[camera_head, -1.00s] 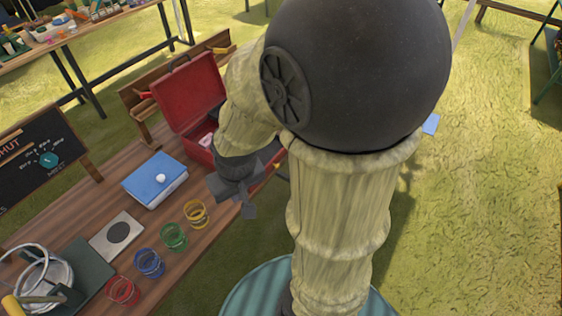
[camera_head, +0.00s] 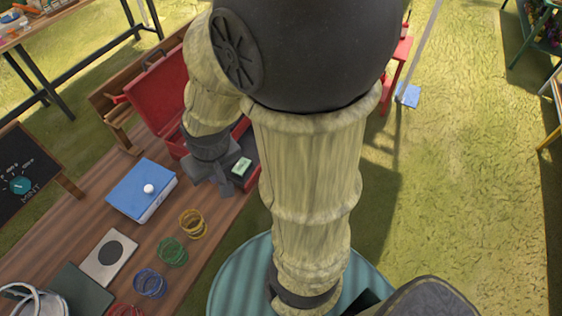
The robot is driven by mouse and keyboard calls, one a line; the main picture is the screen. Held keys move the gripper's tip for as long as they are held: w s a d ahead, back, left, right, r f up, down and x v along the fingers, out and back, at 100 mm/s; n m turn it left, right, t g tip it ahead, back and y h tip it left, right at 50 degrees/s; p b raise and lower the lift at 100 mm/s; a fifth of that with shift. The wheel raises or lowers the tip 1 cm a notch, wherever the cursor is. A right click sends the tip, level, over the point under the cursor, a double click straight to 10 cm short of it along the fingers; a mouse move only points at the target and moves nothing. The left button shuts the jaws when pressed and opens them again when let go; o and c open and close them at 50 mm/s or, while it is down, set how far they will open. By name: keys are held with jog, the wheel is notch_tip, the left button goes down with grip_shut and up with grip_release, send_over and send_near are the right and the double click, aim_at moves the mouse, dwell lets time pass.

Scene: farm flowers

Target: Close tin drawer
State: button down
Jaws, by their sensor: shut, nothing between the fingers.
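A red metal box (camera_head: 163,97) stands open at the far part of the wooden bench, its lid raised. A red-edged open part (camera_head: 252,152) of it shows to the right of my wrist, with a small green and white item (camera_head: 241,168) in it. I cannot tell whether this part is a drawer or the box's main body. My gripper (camera_head: 224,188) is shut and empty, pointing down at the near side of the red box. My arm and gripper hide much of the box's front, and I cannot tell whether they touch it.
A blue-lidded box (camera_head: 142,187) with a white knob stands left of my gripper. Nearer are yellow (camera_head: 193,223), green (camera_head: 172,251) and blue (camera_head: 150,283) wire coils and a grey plate (camera_head: 109,257). A chalkboard (camera_head: 28,180) stands at left. Open grass lies right.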

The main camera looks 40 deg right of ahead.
jog(key=s+d+f+m+t+y+b, duration=0.1)
jog(key=d+f+m+b, duration=0.3)
jog(key=d+m, duration=0.6)
jog(key=s+d+f+m+t+y+b, duration=0.1)
jog(key=d+f+m+t+b, duration=0.1)
jog(key=d+f+m+b, duration=0.3)
jog(key=s+d+f+m+t+y+b, duration=0.1)
jog(key=d+f+m+b, duration=0.4)
jog(key=d+f+m, duration=0.5)
jog(key=d+m+t+y, duration=0.1)
jog(key=d+m, duration=0.4)
jog(key=d, duration=0.1)
jog(key=shift+f+m+t, duration=0.3)
jog(key=shift+a, duration=0.1)
jog(key=w+a+r+x, duration=0.1)
jog(key=w+r+x, duration=0.1)
jog(key=x, duration=1)
jog(key=shift+w+f, duration=0.2)
